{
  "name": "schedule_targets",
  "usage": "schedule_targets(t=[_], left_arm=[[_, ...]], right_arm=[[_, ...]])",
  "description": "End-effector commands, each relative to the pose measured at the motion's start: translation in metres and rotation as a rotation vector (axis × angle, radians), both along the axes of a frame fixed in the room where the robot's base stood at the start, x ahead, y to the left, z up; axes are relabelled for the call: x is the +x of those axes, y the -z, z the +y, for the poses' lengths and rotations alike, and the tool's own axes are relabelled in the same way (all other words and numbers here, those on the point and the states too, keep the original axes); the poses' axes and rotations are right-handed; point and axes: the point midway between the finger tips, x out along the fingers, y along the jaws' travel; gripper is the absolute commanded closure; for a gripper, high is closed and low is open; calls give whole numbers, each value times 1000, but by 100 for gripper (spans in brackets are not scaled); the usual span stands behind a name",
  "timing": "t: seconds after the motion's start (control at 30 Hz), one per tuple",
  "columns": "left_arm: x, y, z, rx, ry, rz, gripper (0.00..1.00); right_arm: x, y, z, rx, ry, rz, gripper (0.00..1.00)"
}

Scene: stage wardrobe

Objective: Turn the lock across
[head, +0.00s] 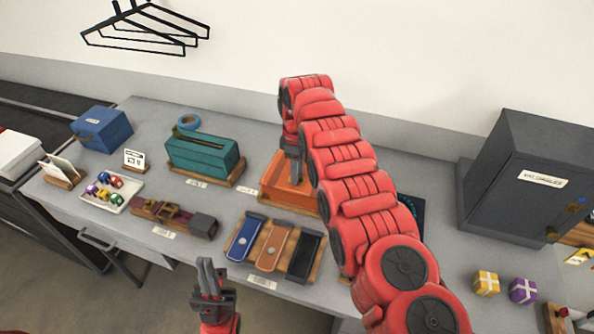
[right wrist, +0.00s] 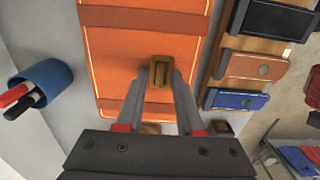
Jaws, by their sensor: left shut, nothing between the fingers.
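An orange case (head: 285,185) with brown straps lies on a wooden base on the counter. In the right wrist view the orange case (right wrist: 150,45) fills the middle, and a small brass lock (right wrist: 160,73) stands on it. My right gripper (head: 292,152) reaches down to the case; in the right wrist view its fingertips (right wrist: 162,80) are closed on both sides of the lock, apparently touching it. The lock is hidden in the head view. My left gripper (head: 208,270) is shut and empty, in front of the counter's near edge.
A teal box (head: 200,158) stands left of the case. A board with blue, tan and black pieces (head: 270,245) lies nearer. A dark valuables safe (head: 515,175) stands at the right. My right arm covers part of the counter.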

Motion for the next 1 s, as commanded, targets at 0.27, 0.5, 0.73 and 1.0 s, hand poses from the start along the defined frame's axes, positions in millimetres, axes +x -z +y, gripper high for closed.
schedule_targets(t=[0.27,0.5,0.73,1.0], left_arm=[[0,0,0,0,0,0,100],[0,0,0,0,0,0,100],[0,6,0,0,0,0,100],[0,19,0,0,0,0,100]], right_arm=[[0,0,0,0,0,0,100],[0,0,0,0,2,0,100],[0,1,0,1,43,-1,100],[1,2,0,1,208,-1,100]])
